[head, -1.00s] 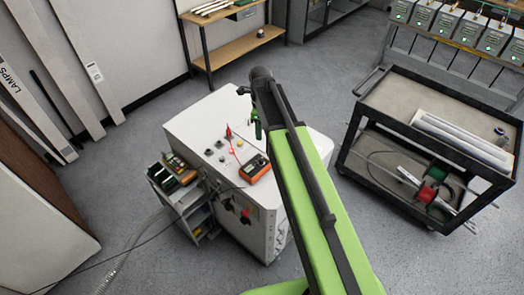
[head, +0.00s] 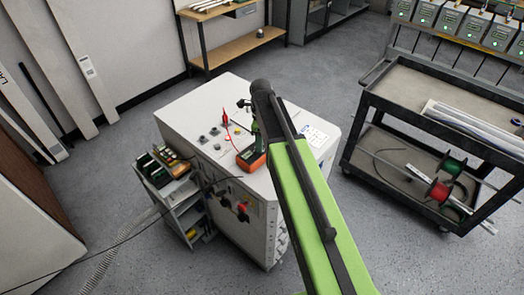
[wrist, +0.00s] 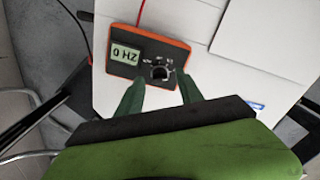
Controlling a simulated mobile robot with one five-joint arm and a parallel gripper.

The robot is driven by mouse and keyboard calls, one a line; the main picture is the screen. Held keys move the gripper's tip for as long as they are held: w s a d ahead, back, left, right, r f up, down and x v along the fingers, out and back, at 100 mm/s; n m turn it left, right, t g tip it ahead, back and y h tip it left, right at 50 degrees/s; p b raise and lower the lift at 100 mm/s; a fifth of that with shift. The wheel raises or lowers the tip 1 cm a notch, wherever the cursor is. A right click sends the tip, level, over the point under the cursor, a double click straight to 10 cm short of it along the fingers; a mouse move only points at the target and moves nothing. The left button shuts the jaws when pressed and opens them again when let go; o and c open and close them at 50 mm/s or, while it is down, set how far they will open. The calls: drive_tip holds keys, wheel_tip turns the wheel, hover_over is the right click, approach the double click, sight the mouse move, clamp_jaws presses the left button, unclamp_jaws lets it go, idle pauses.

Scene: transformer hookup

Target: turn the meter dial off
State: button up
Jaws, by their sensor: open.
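The orange and black meter (wrist: 148,52) lies on the white cabinet's top. Its screen (wrist: 126,54) reads "0 HZ" in the wrist view, where the text looks upside down. Its dark round dial (wrist: 160,72) sits beside the screen, with small white markings around it. My gripper (wrist: 158,82) is open, with one green finger on each side of the dial in the picture. I cannot tell whether the fingers touch it. In the head view the meter (head: 250,160) is partly hidden behind my green gripper and arm.
The white cabinet (head: 190,112) has knobs and a red plug with a red lead on top. A small side shelf (head: 183,196) with boxes stands at its left. A black cart (head: 408,122) with spools stands at the right. Grey floor is clear between them.

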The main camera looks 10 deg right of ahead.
drive_tip(key=shift+f, duration=0.15)
clamp_jaws()
drive_tip(key=shift+d, duration=0.1)
